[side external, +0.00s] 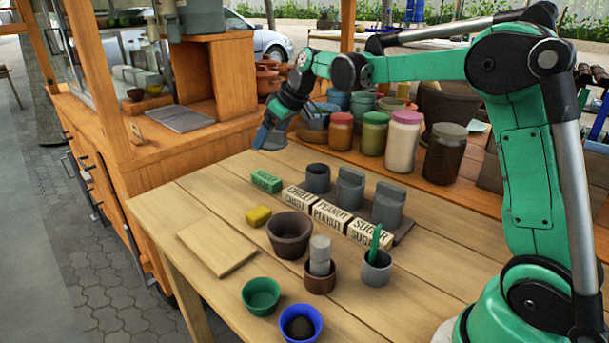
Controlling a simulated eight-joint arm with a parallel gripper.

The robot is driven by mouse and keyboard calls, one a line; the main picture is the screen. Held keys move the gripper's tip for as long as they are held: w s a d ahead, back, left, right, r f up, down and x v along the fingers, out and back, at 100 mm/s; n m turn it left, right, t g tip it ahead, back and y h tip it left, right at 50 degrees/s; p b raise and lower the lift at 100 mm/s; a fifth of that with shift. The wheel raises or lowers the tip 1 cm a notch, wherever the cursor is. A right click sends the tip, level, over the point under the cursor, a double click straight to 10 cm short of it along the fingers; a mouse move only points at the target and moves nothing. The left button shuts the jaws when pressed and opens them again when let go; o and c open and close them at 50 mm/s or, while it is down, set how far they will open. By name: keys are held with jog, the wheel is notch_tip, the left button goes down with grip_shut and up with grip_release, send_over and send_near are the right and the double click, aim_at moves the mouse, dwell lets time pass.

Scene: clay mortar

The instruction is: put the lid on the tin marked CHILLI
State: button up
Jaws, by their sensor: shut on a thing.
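The tin marked CHILLI is the small dark grey tin (318,180) behind the white block lettered CHILLI (298,200); its top looks open. Two similar grey tins stand to its right, behind the PEANUT block (330,215) and the SUGAR block (368,234), each with a raised grey piece on top. My gripper (273,130) is up and to the left of the CHILLI tin, above the table's back edge. It is shut on a small blue-grey piece, which appears to be the lid (269,139), held tilted and clear of the tin. The fingers are small and partly hidden.
A green block (266,180), yellow sponge (258,216), brown mortar (289,236), cups and green and blue bowls (261,296) crowd the table's front. A flat board (217,247) lies left. Several jars (404,142) stand behind. The table's back left is clear.

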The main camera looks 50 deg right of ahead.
jog(key=shift+s+d+f+m+h, duration=0.35)
jog(key=shift+d+f+m, duration=0.15)
jog(key=shift+d+f, duration=1.3)
jog(key=shift+s+d+f+m+h, duration=0.4)
jog(key=shift+d+f, duration=0.75)
jog(key=shift+d, duration=1.15)
jog(key=shift+s+d+f+m+h, duration=0.25)
jog(key=shift+d+f+m, duration=0.35)
jog(key=shift+d+f, duration=1.2)
jog(key=shift+d+f, duration=0.15)
jog(key=shift+d, duration=0.1)
jog(key=o, duration=1)
jog(key=shift+o, duration=0.2)
notch_tip(320, 180, up, 7)
